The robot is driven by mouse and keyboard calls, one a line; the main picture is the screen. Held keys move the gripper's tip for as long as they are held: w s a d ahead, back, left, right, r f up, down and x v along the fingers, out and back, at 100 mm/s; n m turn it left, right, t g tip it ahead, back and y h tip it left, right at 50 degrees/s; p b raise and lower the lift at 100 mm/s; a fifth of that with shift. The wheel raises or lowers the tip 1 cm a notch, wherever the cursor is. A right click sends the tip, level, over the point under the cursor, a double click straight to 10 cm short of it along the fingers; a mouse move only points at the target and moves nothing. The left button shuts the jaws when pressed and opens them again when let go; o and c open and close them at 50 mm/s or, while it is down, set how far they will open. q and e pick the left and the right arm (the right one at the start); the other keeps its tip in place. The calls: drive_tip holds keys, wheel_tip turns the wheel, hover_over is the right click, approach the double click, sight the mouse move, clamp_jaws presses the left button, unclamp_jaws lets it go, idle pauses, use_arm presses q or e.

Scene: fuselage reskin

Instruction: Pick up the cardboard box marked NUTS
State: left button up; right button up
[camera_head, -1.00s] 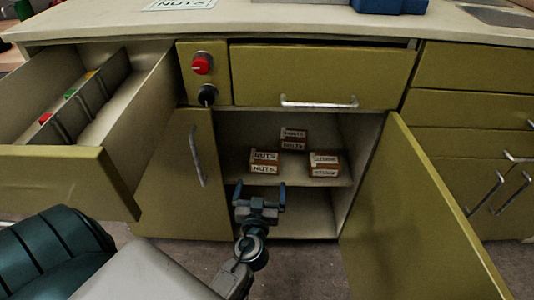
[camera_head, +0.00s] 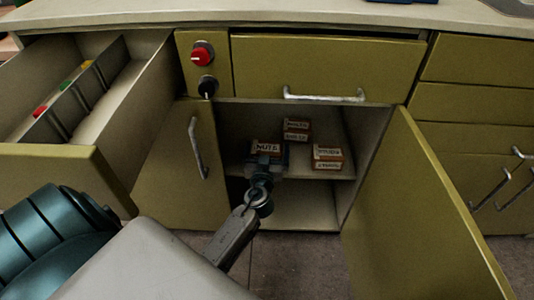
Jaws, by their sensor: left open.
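The cardboard box marked NUTS (camera_head: 266,147) sits at the left front of the shelf in the open lower cabinet. My left gripper (camera_head: 265,160) is open and right in front of that box, hiding its lower part. I cannot tell whether the fingers touch it or reach around its sides. Two similar boxes stand on the same shelf: one farther back (camera_head: 296,130) and one to the right (camera_head: 328,157). My right gripper is not in view.
The open cabinet door (camera_head: 420,200) stands out on the right. The shelf (camera_head: 315,174) has an empty space below it. An open drawer (camera_head: 60,165) with dividers juts out on the left. A red knob (camera_head: 202,54) and a black knob sit above.

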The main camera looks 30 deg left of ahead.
use_arm(q)
drive_tip(key=shift+w+a, duration=0.15)
drive_tip(key=shift+w, duration=0.05)
drive_tip(key=c, duration=1.1)
drive_tip(key=shift+r, duration=0.1)
